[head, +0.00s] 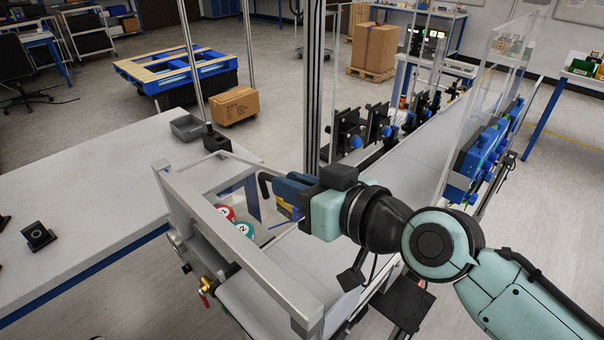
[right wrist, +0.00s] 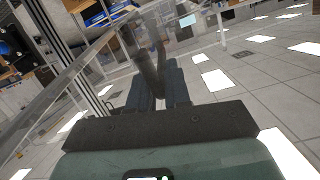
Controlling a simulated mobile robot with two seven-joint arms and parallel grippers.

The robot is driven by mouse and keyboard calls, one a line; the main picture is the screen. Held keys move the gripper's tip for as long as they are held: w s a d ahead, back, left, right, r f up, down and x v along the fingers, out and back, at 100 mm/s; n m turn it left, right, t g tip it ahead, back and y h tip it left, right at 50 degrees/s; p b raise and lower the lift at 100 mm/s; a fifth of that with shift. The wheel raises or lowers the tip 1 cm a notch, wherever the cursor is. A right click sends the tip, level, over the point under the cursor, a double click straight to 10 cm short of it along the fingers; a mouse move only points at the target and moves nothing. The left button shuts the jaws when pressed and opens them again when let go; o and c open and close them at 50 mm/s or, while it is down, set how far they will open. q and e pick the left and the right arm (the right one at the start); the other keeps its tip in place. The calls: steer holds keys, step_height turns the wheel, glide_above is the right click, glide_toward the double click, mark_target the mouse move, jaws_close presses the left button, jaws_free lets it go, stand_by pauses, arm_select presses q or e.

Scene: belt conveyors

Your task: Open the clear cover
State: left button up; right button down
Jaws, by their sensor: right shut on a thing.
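My right gripper (head: 276,190) reaches in from the right over the near end of the conveyor. It is shut on a dark handle (head: 264,182), which also shows between the fingers in the right wrist view (right wrist: 152,68). The handle belongs to the clear cover (right wrist: 82,78), a see-through panel whose edge runs diagonally in the right wrist view. In the head view the cover is hard to make out and partly hidden by my gripper; how far it is raised is unclear. My left gripper is not in view.
A brass valve with a red handle (head: 207,287) sticks out in front. A white table (head: 90,200) is at left; a vertical post (head: 313,90) stands behind my gripper.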

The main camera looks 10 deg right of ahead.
steer(key=shift+g+h, duration=0.5)
steer(key=shift+g, duration=0.1)
steer(key=r+p, duration=0.1)
steer(key=w+a+r+p, duration=0.1)
steer(key=r+p, duration=0.1)
steer(key=w+r+p, duration=0.1)
steer(key=r+p, duration=0.1)
steer(key=shift+a+r, duration=0.2)
steer(key=shift+r, duration=0.05)
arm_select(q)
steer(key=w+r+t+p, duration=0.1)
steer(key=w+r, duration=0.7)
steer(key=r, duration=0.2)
arm_select(e)
steer(key=w+a+r+g+h, duration=0.1)
steer(key=w+a+r+g, duration=0.1)
steer(key=r, duration=0.4)
steer(key=shift+w+a+h, duration=0.3)
steer(key=shift+w+a, duration=0.2)
steer(key=shift+w, duration=0.35)
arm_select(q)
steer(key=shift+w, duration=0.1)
